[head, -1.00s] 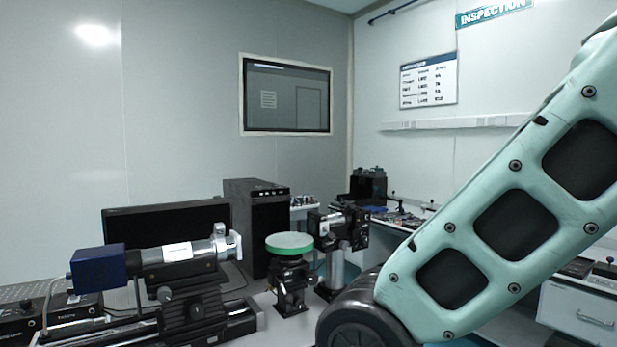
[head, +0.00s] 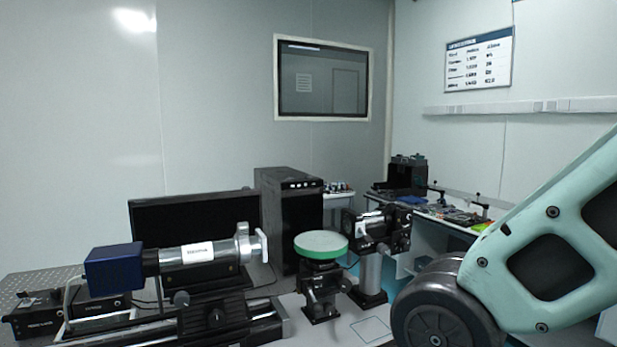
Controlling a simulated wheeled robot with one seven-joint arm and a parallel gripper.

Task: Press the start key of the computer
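The computer is a black tower (head: 284,222) standing at the back of the optical table, right of a dark monitor (head: 190,216). A row of small light marks (head: 303,184) shows near the top of its front; I cannot tell which is the start key. My arm crosses the right side of the picture, with a dark round joint low at the right. My gripper is outside the picture, so its state is hidden.
A blue and silver optical tube (head: 190,255) on a black rail stands in front of the monitor. A green round stage (head: 320,244) and a black lens mount (head: 376,240) stand before the tower. Another bench (head: 440,212) with small parts is behind at right.

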